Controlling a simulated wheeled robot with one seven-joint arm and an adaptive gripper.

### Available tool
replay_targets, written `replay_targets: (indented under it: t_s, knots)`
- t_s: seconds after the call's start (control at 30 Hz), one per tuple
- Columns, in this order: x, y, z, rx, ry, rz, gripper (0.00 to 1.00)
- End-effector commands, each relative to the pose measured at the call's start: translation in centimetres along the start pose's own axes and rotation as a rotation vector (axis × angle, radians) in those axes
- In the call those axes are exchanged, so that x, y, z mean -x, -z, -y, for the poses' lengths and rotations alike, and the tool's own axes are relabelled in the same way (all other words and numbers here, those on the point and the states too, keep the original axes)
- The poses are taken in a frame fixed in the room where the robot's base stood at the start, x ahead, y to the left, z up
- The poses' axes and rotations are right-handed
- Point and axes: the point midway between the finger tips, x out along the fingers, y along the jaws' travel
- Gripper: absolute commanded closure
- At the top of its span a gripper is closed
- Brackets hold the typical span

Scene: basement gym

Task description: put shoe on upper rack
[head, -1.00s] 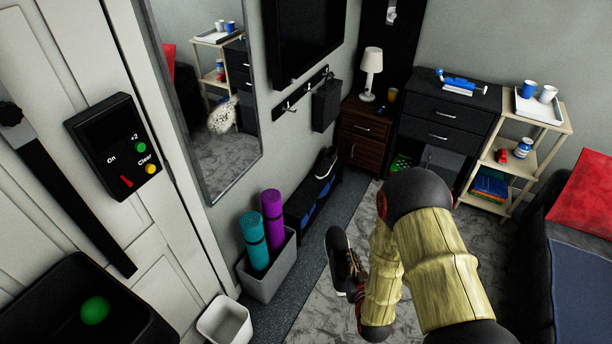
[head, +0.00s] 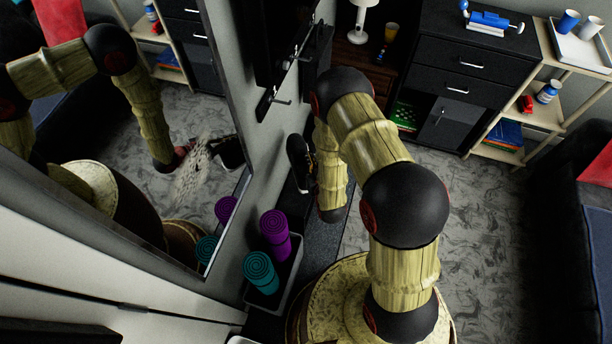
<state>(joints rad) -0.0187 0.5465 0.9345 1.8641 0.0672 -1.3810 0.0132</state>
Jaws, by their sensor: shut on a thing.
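A dark shoe (head: 300,164) with brownish laces is held upright in front of the low black rack (head: 286,197) along the left wall. My gripper (head: 315,178) is shut on the shoe, mostly hidden behind my own arm and the shoe. Only a narrow part of the rack shows, and its levels cannot be made out. I cannot tell whether the shoe touches the rack. The wall mirror (head: 120,160) also reflects my arm and the shoe.
A bin (head: 290,285) with a teal mat (head: 260,272) and a purple mat (head: 275,232) stands in front of the rack. Wall hooks (head: 283,100) hang above it. Black drawers (head: 455,85) stand behind. Grey carpet (head: 480,220) is clear to the right.

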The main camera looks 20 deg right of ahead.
Motion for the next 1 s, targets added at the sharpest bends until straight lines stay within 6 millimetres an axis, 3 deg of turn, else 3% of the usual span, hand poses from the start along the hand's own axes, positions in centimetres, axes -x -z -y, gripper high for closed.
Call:
replay_targets:
  t_s: [0.03,0.2,0.6,0.8,1.0]
  knots:
    - [-1.9,-2.5,-0.1,-0.003,-0.01,0.004,1.0]
    - [-6.6,-7.5,-0.3,-0.017,-0.04,0.003,1.0]
    - [-14.3,-18.2,-0.8,-0.045,-0.099,0.0,1.0]
    - [-16.3,-21.8,-0.9,-0.054,-0.118,-0.001,1.0]
    - [-17.1,-23.1,-1.0,-0.058,-0.125,-0.003,1.0]
